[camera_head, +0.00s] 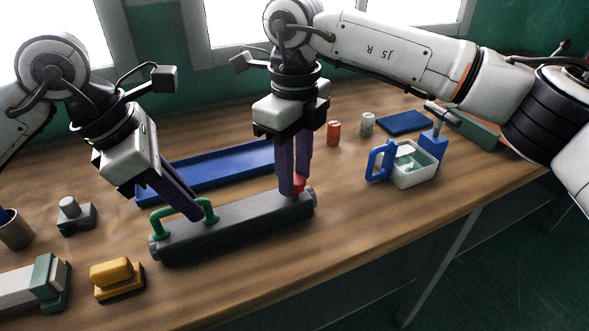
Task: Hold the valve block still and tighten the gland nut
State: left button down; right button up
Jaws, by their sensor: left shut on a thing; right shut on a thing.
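The valve block (240,228) is a long dark grey bar lying on the wooden table. A green handle (182,209) arches over its left part. My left gripper (198,214) reaches down from the upper left and is shut on the green handle near its right end. The red gland nut (299,185) sits on top of the block near its right end. My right gripper (292,190) points straight down and is shut on the nut, its fingers covering most of it.
A blue tray (205,172) lies just behind the block. A white container with a blue handle (415,177) stands to the right. A red can (333,133) and grey can (367,124) stand behind. A yellow block (117,278) and grey fitting (76,216) are left. The front right table is clear.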

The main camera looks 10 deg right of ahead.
dwell(0.3)
jog(key=o, duration=1.1)
jog(key=shift+c, duration=0.2)
jog(key=shift+r, duration=0.15)
notch_tip(320, 180, up, 12)
notch_tip(320, 180, up, 7)
send_over(295, 179)
dwell(0.4)
